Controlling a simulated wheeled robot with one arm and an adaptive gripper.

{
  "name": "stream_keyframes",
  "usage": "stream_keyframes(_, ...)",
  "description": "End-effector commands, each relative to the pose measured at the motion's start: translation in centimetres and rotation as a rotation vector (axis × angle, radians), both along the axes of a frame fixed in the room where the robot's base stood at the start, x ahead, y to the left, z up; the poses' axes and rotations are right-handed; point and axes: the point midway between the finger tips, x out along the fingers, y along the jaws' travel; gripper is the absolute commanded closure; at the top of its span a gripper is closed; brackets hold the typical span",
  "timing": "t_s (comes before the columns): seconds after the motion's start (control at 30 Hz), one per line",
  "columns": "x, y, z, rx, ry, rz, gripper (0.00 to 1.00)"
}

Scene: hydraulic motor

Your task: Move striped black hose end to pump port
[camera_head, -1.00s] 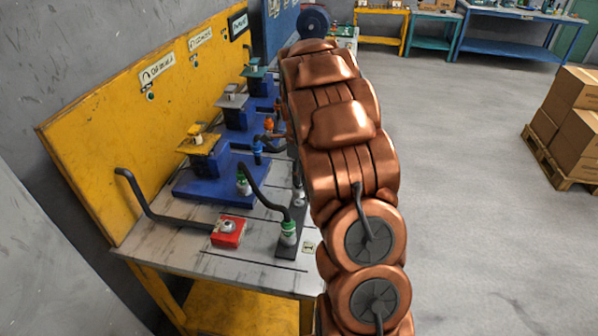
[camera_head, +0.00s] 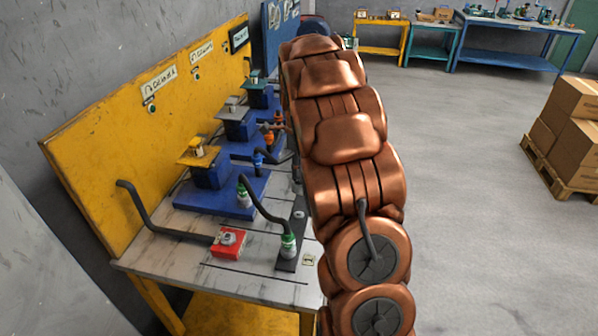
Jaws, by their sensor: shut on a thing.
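My copper arm (camera_head: 340,130) reaches away over the right side of the bench. My gripper (camera_head: 274,127) barely shows at the arm's left edge, small and mostly hidden. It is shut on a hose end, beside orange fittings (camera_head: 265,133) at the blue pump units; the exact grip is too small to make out. A black hose with green-and-white ends (camera_head: 262,205) arches from the front blue base to a dark strip on the bench. A short dark hose with a blue fitting (camera_head: 258,158) lies behind it. I cannot make out stripes on any hose or tell which port is which.
Blue pump units (camera_head: 208,170) stand in a row before a yellow panel (camera_head: 110,150) with labels. A red box (camera_head: 229,243) with a bent black lever or pipe sits on the front bench top (camera_head: 180,255). Stacked cartons (camera_head: 570,125) stand far right; the floor between is clear.

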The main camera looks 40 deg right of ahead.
Motion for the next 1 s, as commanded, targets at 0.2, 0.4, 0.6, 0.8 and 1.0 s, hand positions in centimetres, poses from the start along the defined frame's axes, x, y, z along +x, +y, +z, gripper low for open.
stream_keyframes(0.2, 0.0, 0.0, 1.7, -0.001, -0.001, 0.0, 1.0)
stream_keyframes(0.4, -0.1, 0.0, 1.8, 0.0, 0.001, 0.0, 1.0)
stream_keyframes(0.6, 0.1, 0.6, 1.8, -0.001, 0.001, 0.001, 1.0)
stream_keyframes(0.8, 0.4, 3.1, 1.8, -0.001, -0.001, 0.002, 1.0)
stream_keyframes(1.0, 0.8, 5.7, 1.7, -0.001, 0.002, 0.002, 1.0)
